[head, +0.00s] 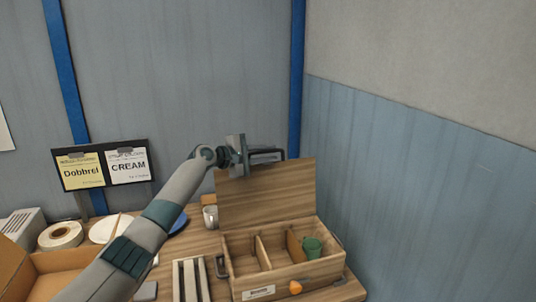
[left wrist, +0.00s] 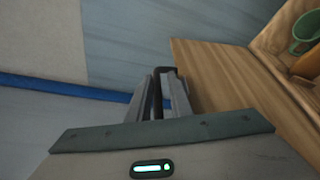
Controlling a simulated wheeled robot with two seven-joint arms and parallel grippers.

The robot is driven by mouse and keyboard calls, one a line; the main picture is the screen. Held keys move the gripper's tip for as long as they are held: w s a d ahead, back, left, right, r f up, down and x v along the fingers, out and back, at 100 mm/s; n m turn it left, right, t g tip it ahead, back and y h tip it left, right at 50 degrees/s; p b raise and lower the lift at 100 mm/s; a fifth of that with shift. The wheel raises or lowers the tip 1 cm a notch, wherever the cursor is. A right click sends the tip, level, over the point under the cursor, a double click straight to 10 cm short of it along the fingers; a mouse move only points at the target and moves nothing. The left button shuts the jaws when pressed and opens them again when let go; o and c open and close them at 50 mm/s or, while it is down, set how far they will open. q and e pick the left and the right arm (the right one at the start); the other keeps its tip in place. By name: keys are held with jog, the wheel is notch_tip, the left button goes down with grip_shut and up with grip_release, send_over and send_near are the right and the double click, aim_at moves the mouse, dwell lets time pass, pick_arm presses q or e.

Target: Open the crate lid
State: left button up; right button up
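The wooden crate (head: 283,284) stands on the table at the right. Its lid (head: 266,193) is raised and stands nearly upright at the crate's back; it also shows in the left wrist view (left wrist: 225,80). My left gripper (head: 265,157) is at the lid's top edge. In the left wrist view its fingers (left wrist: 168,92) are close together around a dark handle (left wrist: 157,92) on the lid. The exact contact is partly hidden. My right gripper is in neither view.
A green cup (head: 312,248) and an orange item (head: 295,287) are at the crate. A grey mug (head: 210,217), a slatted rack (head: 191,280) and a cardboard box (head: 30,270) stand to the left. A blue wall (head: 420,190) rises close on the right.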

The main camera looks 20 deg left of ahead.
pick_arm(q)
jog(key=shift+s+a, duration=0.15)
jog(key=shift+s+a+b, duration=0.3)
jog(key=shift+s, duration=0.15)
jog(key=b+v, duration=0.5)
jog(key=v, duration=1.1)
jog(key=shift+r, duration=0.2)
jog(key=shift+f, duration=0.1)
